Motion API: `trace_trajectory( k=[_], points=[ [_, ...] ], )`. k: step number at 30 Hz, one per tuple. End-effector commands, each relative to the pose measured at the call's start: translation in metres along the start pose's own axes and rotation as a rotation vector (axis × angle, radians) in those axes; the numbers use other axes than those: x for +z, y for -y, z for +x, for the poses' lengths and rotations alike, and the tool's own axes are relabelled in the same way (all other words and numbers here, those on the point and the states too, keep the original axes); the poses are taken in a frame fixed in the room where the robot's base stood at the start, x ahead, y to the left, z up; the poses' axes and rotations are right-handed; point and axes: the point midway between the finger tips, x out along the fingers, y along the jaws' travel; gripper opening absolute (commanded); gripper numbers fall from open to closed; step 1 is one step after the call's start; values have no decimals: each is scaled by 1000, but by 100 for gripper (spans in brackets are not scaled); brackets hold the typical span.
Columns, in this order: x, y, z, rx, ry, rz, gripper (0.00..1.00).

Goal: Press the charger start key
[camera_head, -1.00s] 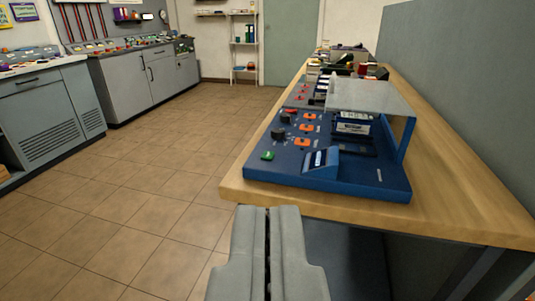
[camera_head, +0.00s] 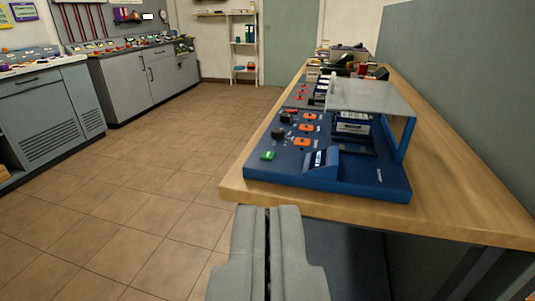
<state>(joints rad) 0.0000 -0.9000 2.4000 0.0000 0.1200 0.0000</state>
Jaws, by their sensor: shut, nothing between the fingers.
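A blue charger unit (camera_head: 380,185) sits on the near end of a wooden bench (camera_head: 460,215). A small green key (camera_head: 267,155) is at its front left corner, and I take it for the start key; its marking is too small to read. My gripper (camera_head: 268,210) is shut and empty, below and in front of the green key, apart from it, just off the bench's near edge. The charger also bears black knobs (camera_head: 278,133), orange parts (camera_head: 302,142), a tilted blue display (camera_head: 319,162) and a grey cover (camera_head: 370,98) over a battery-like block (camera_head: 353,127).
More devices (camera_head: 345,65) stand farther along the bench. A grey panel (camera_head: 460,90) rises along its right side. Grey cabinets (camera_head: 150,80) with control panels line the far left. The tiled floor (camera_head: 150,180) between is clear.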

Motion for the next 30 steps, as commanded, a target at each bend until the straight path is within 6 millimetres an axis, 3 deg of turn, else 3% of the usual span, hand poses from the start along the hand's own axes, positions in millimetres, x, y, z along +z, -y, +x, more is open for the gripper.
trace_trajectory(
  k=[19,23,30],
  points=[
    [-1,0,4,0,7,-7,0],
    [-4,0,17,-1,34,-31,0],
    [-14,0,63,-6,118,-118,0]
  ],
)
